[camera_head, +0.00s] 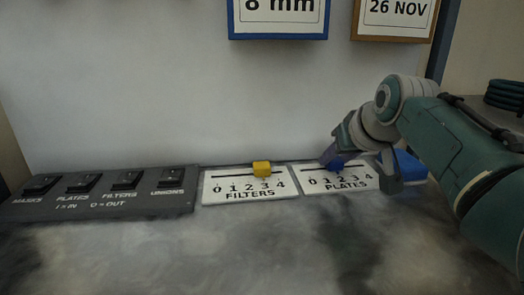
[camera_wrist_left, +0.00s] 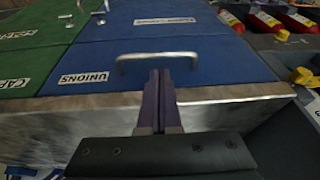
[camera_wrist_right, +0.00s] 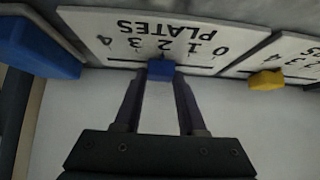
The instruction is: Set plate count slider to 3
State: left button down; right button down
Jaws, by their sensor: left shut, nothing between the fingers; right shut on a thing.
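The PLATES slider panel (camera_head: 352,185) lies on the counter, with a scale from 0 to 4. Its blue knob (camera_head: 337,163) stands at about the 2 mark; in the right wrist view the knob (camera_wrist_right: 161,68) also lines up with the 2. My right gripper (camera_wrist_right: 162,76) is shut on this knob, one finger on each side. In the head view the right gripper (camera_head: 333,154) partly covers the knob. My left gripper (camera_wrist_left: 160,74) is shut and empty near the handle of a blue UNIONS lid; it is outside the head view.
The FILTERS slider panel (camera_head: 250,190) is just left, its yellow knob (camera_head: 261,168) near 3. A dark switch panel (camera_head: 100,194) lies further left. A blue block (camera_wrist_right: 38,48) sits close beside the PLATES panel. The front counter is clear.

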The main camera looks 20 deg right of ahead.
jog(key=shift+s+d+r+p, duration=0.1)
jog(key=shift+s+d+p, duration=0.15)
jog(key=shift+d, duration=0.4)
jog(key=shift+s+d+p, duration=0.1)
jog(key=shift+d+p, duration=0.25)
jog(key=shift+d, duration=0.45)
jog(key=shift+a, duration=0.1)
jog(key=shift+c, duration=2.4)
grip_release()
jog(key=p+v, duration=0.3)
jog(key=v, duration=0.6)
jog(key=shift+s+r+p, duration=0.25)
jog(key=shift+s+p, duration=0.05)
